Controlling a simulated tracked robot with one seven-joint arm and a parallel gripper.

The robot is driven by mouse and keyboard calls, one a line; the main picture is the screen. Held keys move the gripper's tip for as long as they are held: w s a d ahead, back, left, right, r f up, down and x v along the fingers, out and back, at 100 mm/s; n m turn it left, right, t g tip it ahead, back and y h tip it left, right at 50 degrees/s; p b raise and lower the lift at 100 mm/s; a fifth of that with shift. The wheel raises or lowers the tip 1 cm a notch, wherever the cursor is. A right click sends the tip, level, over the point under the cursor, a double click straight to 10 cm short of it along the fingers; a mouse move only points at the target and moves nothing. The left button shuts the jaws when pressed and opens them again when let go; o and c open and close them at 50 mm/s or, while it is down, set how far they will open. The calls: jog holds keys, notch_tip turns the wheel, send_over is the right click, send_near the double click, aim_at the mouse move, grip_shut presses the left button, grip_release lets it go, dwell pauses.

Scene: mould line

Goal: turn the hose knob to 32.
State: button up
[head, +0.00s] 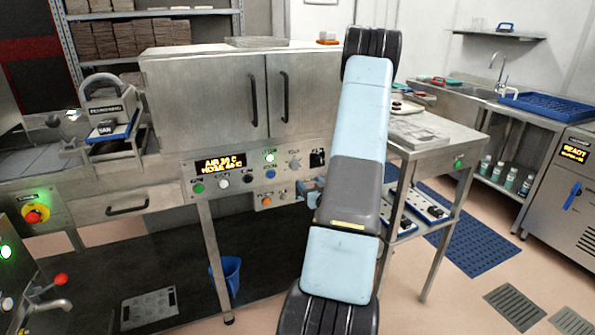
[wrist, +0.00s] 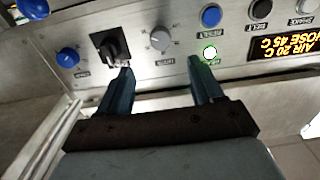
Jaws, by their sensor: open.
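The control panel's lit display (head: 220,164) reads AIR 20 C above what looks like HOSE 45 C; it shows upside down in the wrist view (wrist: 284,46). My gripper (wrist: 160,67) is open and empty. Its fingers are spread below the grey knob in the wrist view, the left fingertip close to the black knob. In the head view my gripper (head: 311,191) is at the panel's right end.
A lit green button (wrist: 209,53) is near the right fingertip, with a blue button (wrist: 211,16) above it. A blue knob (wrist: 68,57) is to the left. The steel cabinet (head: 200,95) stands over the panel. A side table (head: 425,150) is to the right.

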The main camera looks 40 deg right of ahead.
aim_at(296, 167)
jog(key=x, duration=1.1)
jog(key=shift+w+d+f, duration=0.1)
jog(key=shift+w, duration=0.25)
jog(key=shift+c, duration=0.4)
jog(key=c, duration=1)
jog(key=shift+o, duration=0.2)
